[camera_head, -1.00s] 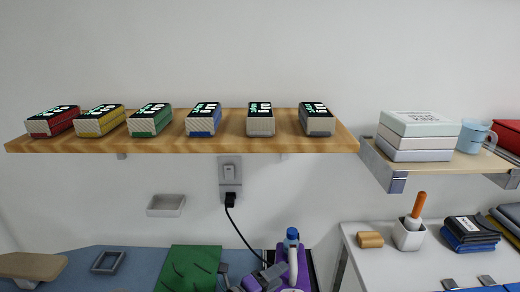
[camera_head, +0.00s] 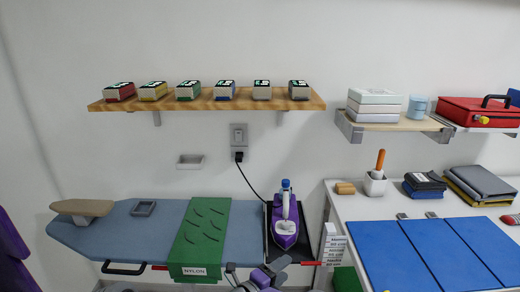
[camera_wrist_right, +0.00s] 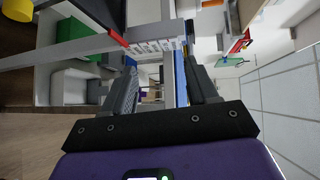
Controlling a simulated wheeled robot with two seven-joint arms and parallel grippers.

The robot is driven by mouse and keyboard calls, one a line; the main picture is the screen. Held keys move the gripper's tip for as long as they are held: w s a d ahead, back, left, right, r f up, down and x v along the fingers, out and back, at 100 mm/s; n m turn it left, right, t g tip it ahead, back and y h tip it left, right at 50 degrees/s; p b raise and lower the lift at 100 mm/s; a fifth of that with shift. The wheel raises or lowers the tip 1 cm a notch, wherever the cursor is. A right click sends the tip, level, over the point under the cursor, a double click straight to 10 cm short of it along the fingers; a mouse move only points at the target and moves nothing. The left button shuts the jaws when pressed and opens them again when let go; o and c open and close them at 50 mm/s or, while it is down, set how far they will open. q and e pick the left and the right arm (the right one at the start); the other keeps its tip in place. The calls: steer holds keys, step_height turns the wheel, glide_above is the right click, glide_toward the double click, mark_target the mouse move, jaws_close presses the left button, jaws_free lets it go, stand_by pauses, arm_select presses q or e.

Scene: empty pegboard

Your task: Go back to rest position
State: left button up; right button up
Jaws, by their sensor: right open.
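My right gripper (camera_head: 265,277) is at the bottom edge of the head view, in front of the blue ironing board (camera_head: 100,228) and just below the purple iron (camera_head: 285,225). In the right wrist view its two dark fingers (camera_wrist_right: 163,90) stand apart with nothing held between them. Much of the right arm is cut off by the bottom of the head view. My left gripper does not show in the head view.
A green cloth (camera_head: 203,235) lies across the board. A white table (camera_head: 335,205) with blue panels (camera_head: 395,250) stands at right. Above are a wooden shelf (camera_head: 205,104) with several small boxes and a shelf with white boxes (camera_head: 375,97). A cord hangs from the wall socket.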

steer(key=d+f+n+g+y+p, duration=0.1)
steer(key=d+f+n+y, duration=0.25)
steer(key=f+n, duration=0.45)
steer(key=d+f+n+g+y+p, duration=0.1)
steer(key=d+f+n+y+p, duration=0.3)
steer(key=f, duration=0.7)
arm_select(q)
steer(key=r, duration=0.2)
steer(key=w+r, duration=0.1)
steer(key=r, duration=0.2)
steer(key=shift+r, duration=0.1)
arm_select(e)
steer(key=s+a+f+n+g+y, duration=0.1)
steer(key=s+f+n+g+y, duration=0.1)
steer(key=s, duration=0.6)
steer(key=s+a+f+n+g+y, duration=0.1)
steer(key=s+f+n+g+y, duration=0.2)
steer(key=s+n, duration=0.3)
steer(key=s+a+f+n+g+y, duration=0.1)
steer(key=s+f+n+g+y, duration=0.2)
steer(key=s, duration=0.7)
steer(key=shift+a+f+n+g, duration=0.3)
steer(key=shift+f+n+g, duration=0.15)
steer(key=shift+n, duration=0.35)
